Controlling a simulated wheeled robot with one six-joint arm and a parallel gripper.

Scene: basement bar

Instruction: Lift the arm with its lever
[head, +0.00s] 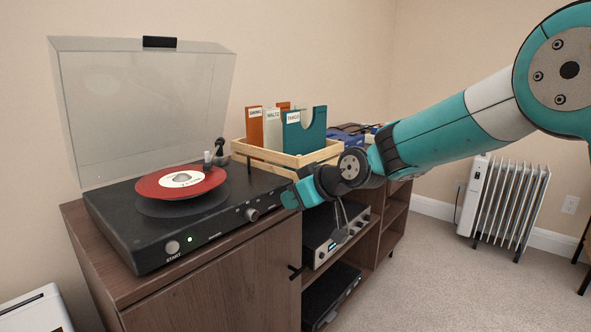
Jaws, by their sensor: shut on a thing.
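The black turntable (130,228) stands on the cabinet with its clear lid raised. A red record (160,185) with a white label lies on the platter. The tonearm's dark pivot (219,150) and a pale upright piece (207,158) stand at the back right of the record; the lever cannot be told apart from them. My gripper (340,222) hangs below my wrist, to the right of the turntable and in front of the amplifier. It is shut on a small grey piece (340,236), too small to identify. It is well apart from the tonearm.
A wooden crate (262,152) with labelled record sleeves stands behind my wrist. The turntable's front has a START knob (172,247) and another knob (252,214). An amplifier (325,252) sits on the shelf below. A radiator (505,195) stands right, with clear carpet before it.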

